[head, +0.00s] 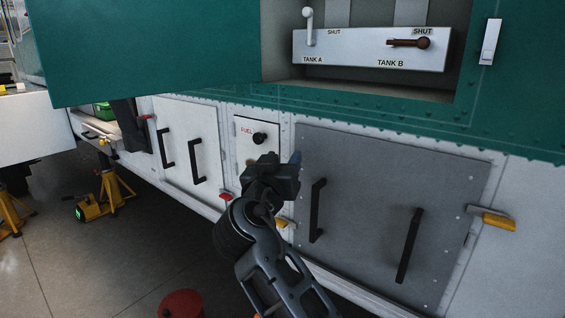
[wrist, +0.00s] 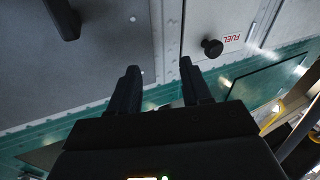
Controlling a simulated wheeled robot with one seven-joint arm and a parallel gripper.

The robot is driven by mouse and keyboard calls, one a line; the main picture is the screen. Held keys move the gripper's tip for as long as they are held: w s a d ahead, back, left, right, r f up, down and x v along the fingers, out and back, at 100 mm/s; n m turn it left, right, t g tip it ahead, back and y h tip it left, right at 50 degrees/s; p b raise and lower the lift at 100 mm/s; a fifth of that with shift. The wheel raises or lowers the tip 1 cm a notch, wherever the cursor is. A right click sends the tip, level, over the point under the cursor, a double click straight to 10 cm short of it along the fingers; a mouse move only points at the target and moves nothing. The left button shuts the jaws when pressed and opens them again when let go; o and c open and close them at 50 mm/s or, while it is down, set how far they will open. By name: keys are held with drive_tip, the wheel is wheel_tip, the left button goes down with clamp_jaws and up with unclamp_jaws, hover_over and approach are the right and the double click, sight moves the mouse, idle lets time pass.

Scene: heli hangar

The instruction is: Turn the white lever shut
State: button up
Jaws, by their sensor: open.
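The white lever (head: 309,27) is on the panel (head: 350,50) in the recess at the top of the head view, above the TANK A label. It stands upright, its round knob at the top, with a SHUT mark to its right. A brown lever (head: 408,43) above TANK B lies level, under another SHUT mark. My gripper (head: 287,163) is well below the panel, in front of the lower white wall near the FUEL door. In the wrist view my gripper (wrist: 160,78) has its two fingers apart with nothing between them. The white lever does not show there.
The FUEL door has a black knob (head: 260,139), also in the wrist view (wrist: 212,48). A grey door (head: 370,200) with black handles is to the right. A green overhanging panel (head: 150,50) borders the recess on the left. A white switch (head: 490,41) is at right.

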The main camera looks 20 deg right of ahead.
drive_tip(key=s+f+n+g+y, duration=0.15)
drive_tip(key=s+f+y, duration=0.25)
drive_tip(key=s+f, duration=0.65)
drive_tip(key=s+f+n+y, duration=0.3)
drive_tip(key=s+f, duration=0.4)
drive_tip(key=f, duration=0.6)
drive_tip(key=s+d+f+y, duration=0.1)
drive_tip(key=s+f+y, duration=0.25)
drive_tip(key=s, duration=1.35)
drive_tip(key=s+d+r, duration=0.2)
drive_tip(key=s+r, duration=0.1)
drive_tip(key=s, duration=0.4)
drive_tip(key=s+d+r, duration=0.2)
drive_tip(key=s+r, duration=0.1)
drive_tip(key=s, duration=0.4)
drive_tip(key=s+d+r+h, duration=0.1)
drive_tip(key=s+d+r, duration=0.1)
drive_tip(key=s+r, duration=0.2)
drive_tip(key=s, duration=0.3)
drive_tip(key=shift+s, duration=0.2)
